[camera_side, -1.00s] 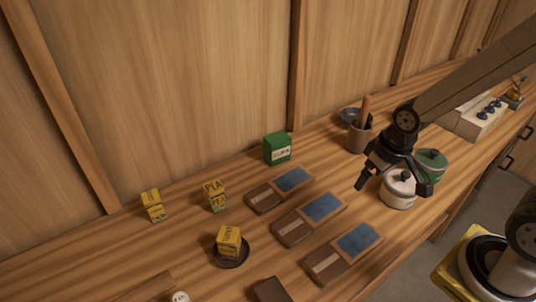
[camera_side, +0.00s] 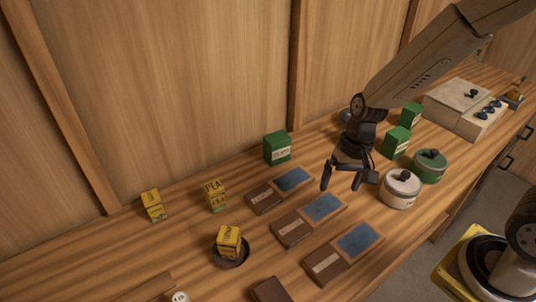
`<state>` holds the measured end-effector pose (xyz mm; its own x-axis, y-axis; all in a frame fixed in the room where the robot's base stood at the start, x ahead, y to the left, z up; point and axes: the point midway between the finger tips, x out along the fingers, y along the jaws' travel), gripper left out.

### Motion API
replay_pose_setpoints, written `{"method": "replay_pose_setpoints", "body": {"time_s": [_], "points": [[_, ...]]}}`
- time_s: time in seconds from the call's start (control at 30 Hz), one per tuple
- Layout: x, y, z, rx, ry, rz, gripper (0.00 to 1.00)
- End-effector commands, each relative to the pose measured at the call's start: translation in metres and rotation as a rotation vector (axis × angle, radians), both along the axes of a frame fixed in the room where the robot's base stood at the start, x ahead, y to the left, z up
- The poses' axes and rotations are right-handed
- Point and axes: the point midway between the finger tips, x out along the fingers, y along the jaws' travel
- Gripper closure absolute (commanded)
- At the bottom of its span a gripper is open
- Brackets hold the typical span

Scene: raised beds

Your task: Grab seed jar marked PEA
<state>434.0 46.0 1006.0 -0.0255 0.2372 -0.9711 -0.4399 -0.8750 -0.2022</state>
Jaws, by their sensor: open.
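A small yellow box-shaped container (camera_side: 215,196) with dark lettering that reads PEA stands upright on the wooden bench, left of the middle. My gripper (camera_side: 342,187) is open and empty, with its fingers pointing down. It is above the bench, well to the right of the PEA container and apart from it. Another yellow container (camera_side: 153,206) stands further left, its lettering too small to read. A third yellow container (camera_side: 228,241) sits on a dark round dish (camera_side: 231,260) in front of the PEA one.
Brown cases with blue panels (camera_side: 323,207) lie between my gripper and the PEA container. A green box (camera_side: 277,148) stands near the wall. A white lidded pot (camera_side: 399,188) and a green pot (camera_side: 430,165) are at the right. Bare bench surrounds the PEA container.

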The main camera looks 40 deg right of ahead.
Motion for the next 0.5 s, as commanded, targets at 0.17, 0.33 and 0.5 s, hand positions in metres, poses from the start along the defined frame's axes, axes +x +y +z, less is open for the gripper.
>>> {"method": "replay_pose_setpoints", "body": {"time_s": [0.17,0.33,0.5], "points": [[0.024,0.029,-0.014,0.147,0.143,-0.175,0.00],[0.048,0.059,-0.025,0.298,0.272,-0.328,0.00],[0.076,0.088,-0.034,0.458,0.398,-0.468,0.00]]}}
